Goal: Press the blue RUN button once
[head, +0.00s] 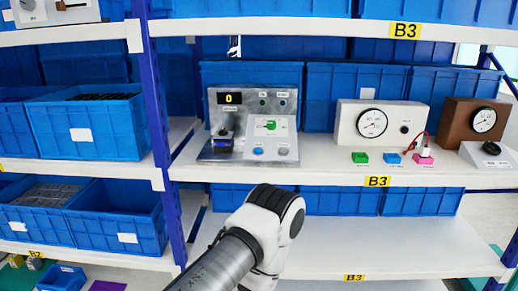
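A grey control panel (247,128) stands on the middle shelf, left of centre. Its dark display (230,98) shows an orange 0. A round blue button (258,151) is on its lower front and looks like the RUN button; its label is too small to read. A pale grey button (284,151) sits to its right. A green rotary knob (270,125) is above them. One of my arms reaches in from the bottom, its white and black joint below and in front of the shelf edge. Neither gripper can be made out.
A dark device with a blue base (222,142) occupies the panel's left side. A white gauge box (380,124) stands right, with green (360,158), blue (393,158) and pink (424,159) blocks before it. Blue bins (335,97) line the back. The shelf between panel and gauge box is clear.

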